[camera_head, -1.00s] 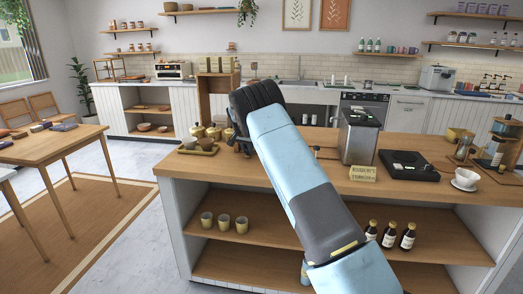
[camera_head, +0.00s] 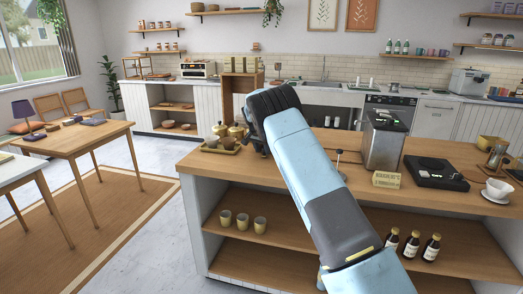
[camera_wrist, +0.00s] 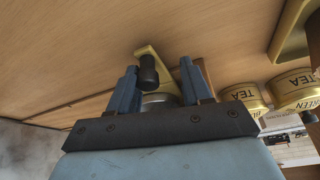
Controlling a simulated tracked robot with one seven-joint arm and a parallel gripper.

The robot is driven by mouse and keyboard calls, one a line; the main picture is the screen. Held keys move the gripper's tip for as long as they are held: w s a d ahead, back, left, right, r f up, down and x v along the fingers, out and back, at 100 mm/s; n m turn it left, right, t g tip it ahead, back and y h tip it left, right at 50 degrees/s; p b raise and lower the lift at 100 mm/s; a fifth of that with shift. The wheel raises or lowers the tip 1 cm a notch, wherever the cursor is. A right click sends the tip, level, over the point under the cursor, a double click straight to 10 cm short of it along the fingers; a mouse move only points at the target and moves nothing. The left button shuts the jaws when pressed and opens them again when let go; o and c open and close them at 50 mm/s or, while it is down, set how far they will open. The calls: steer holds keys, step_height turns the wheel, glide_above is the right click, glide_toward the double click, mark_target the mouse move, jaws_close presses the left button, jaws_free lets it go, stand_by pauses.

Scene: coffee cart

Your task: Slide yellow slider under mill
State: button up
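My gripper (camera_wrist: 158,70) is open in the wrist view, with its two blue-grey fingers spread. A yellow arm (camera_wrist: 146,51) with a black knob (camera_wrist: 148,70) shows between and beyond the fingertips, above a round silvery part (camera_wrist: 160,98). This looks like the crank and top of the mill, mostly hidden by the fingers and palm. I cannot tell whether the fingers touch it. In the head view my gripper (camera_head: 262,135) hangs over the left part of the counter, and my own arm hides what lies beneath it. I cannot make out a yellow slider in either view.
Yellow tea canisters (camera_wrist: 246,95) stand right of the gripper in the wrist view. In the head view, a tray (camera_head: 218,149) lies near the island counter's left end. A metal machine (camera_head: 383,142), a sign (camera_head: 386,180) and a black scale-like device (camera_head: 435,172) stand farther right.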

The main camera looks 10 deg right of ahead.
steer(key=shift+d, duration=0.2)
steer(key=shift+s, duration=0.1)
steer(key=v, duration=1.3)
steer(key=shift+r, duration=0.3)
